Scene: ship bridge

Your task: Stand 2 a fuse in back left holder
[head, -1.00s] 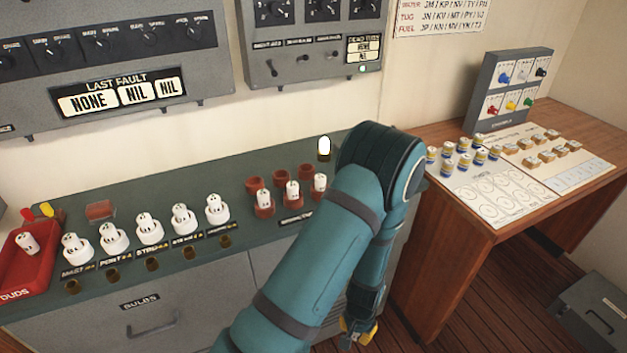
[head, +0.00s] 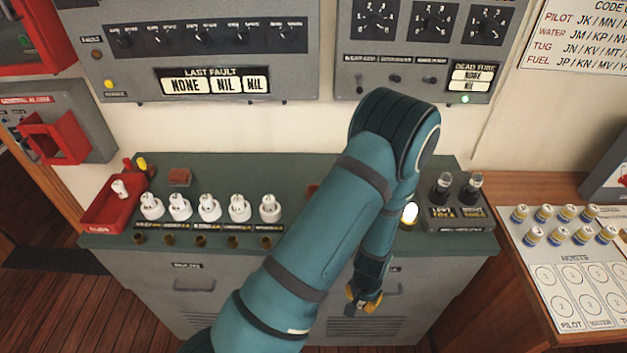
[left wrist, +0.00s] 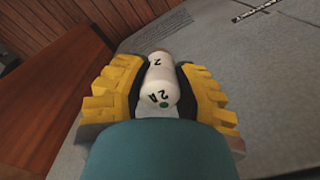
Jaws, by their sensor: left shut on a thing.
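My left gripper (head: 362,298) hangs low in front of the grey cabinet's front. In the left wrist view its yellow fingers (left wrist: 160,92) are shut on a white 2 A fuse (left wrist: 160,78), with a green dot on its near end and a pale metal cap at the far end. My right gripper is out of view.
A lit lamp (head: 409,213) and a block with two dark-topped parts (head: 458,216) stand right. A wooden desk (head: 515,290) is further right.

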